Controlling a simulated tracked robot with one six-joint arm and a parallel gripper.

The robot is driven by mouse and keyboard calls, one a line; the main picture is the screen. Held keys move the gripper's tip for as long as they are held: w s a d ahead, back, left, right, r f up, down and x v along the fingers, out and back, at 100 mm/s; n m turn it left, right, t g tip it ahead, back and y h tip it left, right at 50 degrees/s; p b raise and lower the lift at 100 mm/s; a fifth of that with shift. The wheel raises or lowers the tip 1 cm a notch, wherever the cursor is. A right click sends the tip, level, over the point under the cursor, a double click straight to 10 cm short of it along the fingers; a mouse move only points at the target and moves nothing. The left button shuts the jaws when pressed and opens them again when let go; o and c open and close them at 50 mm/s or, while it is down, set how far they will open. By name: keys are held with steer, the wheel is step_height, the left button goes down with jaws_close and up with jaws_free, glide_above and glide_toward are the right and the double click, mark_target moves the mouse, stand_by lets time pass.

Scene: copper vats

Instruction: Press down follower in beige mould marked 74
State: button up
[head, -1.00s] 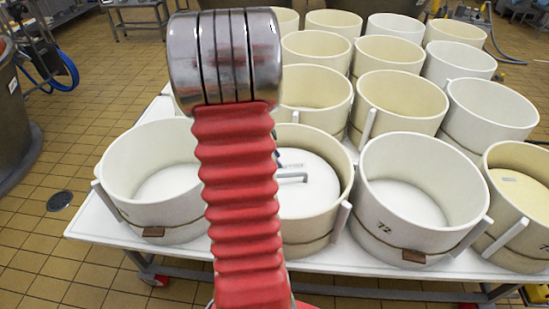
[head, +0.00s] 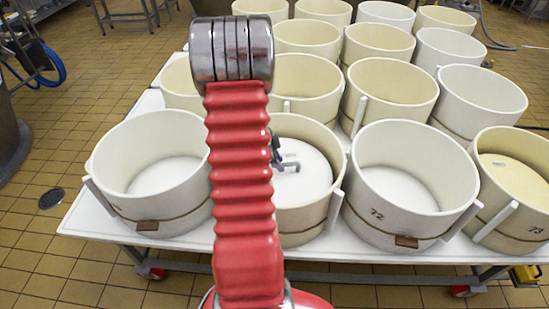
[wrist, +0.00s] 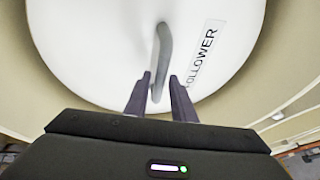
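A beige mould (head: 300,223) stands in the front row, partly behind my arm. Its number is hidden. A white disc, the follower (head: 312,178), lies inside it, below the rim. The wrist view shows the follower (wrist: 105,55) with a label reading "FOLLOWER" and a grey bar handle (wrist: 163,45). My gripper (wrist: 161,76) is just above the follower, its two dark fingers on either side of the handle's near end, with gaps showing. In the head view my gripper (head: 278,160) is mostly hidden by my arm.
A mould marked 72 (head: 395,222) stands to the right, and one marked 73 (head: 505,232) farther right. An unmarked-looking mould (head: 150,205) stands to the left. Several moulds crowd the white table (head: 85,220) behind. The mould wall surrounds my gripper closely.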

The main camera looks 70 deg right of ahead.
steer(key=shift+x, duration=1.55)
jaws_close()
steer(key=shift+f, duration=0.15)
stand_by(1.8)
steer(key=shift+r, duration=0.2)
stand_by(0.4)
steer(key=shift+o, duration=1.7)
jaws_free()
steer(key=shift+r, duration=0.2)
